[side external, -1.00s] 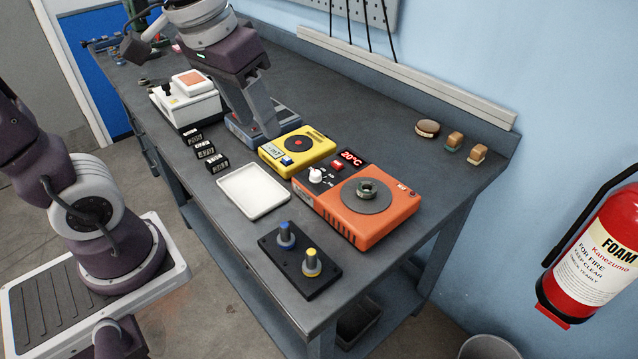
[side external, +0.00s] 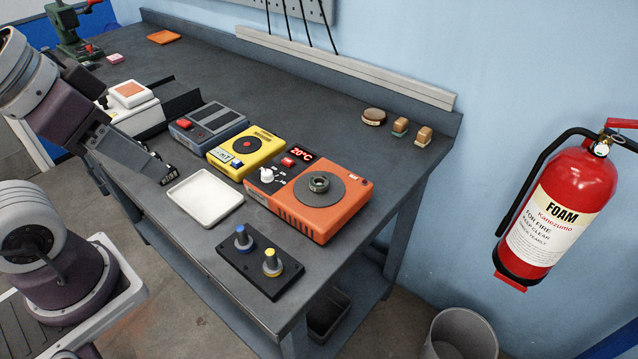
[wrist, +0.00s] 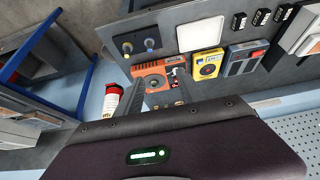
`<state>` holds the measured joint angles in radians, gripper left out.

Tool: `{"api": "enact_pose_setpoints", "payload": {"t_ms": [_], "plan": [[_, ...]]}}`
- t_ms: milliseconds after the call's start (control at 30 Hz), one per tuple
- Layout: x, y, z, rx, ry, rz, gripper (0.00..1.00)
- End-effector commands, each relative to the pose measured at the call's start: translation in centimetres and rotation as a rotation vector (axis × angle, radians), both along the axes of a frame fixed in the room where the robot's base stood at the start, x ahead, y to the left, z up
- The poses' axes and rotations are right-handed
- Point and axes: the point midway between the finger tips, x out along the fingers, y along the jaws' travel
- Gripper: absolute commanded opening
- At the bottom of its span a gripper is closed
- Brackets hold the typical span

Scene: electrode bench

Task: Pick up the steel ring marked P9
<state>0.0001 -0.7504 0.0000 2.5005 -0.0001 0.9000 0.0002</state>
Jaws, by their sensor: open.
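A dark, greenish-grey ring (side external: 319,183) lies on the round plate of the orange hot plate (side external: 292,222). No P9 mark is legible on it, so I cannot tell if it is the steel ring named. It shows small in the wrist view (wrist: 151,67). My gripper (side external: 158,172) is open, to the left of the white tray and well apart from the ring. In the side view it hides most of the black labelled blocks; one block (side external: 169,176) shows at its fingertips, contact unclear. The wrist view shows several such blocks (wrist: 262,17).
A white tray (side external: 205,199), a yellow device (side external: 246,150) and a grey device (side external: 208,124) stand near the hot plate. A black base with a blue knob (side external: 243,238) and a yellow knob (side external: 272,263) sits at the front. Small items (side external: 400,127) lie along the back.

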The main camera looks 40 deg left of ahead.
Motion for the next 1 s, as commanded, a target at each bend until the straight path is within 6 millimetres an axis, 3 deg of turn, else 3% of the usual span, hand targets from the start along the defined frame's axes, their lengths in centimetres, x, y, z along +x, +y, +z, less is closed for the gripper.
{"api": "enact_pose_setpoints", "payload": {"t_ms": [533,633,767,833,933,1000], "plan": [[0.0,0.0,0.0,0.0,0.0,0.0,0.52],[-0.1,0.5,-0.9,0.055,0.057,-0.041,0.52],[-0.2,4.0,-4.6,0.372,0.318,-0.288,0.52],[1.0,6.5,-6.0,0.63,0.464,-0.496,0.52],[5.1,8.7,-7.0,1.017,0.601,-0.819,0.52],[9.2,8.1,-7.6,1.295,0.64,-1.061,0.52]]}}
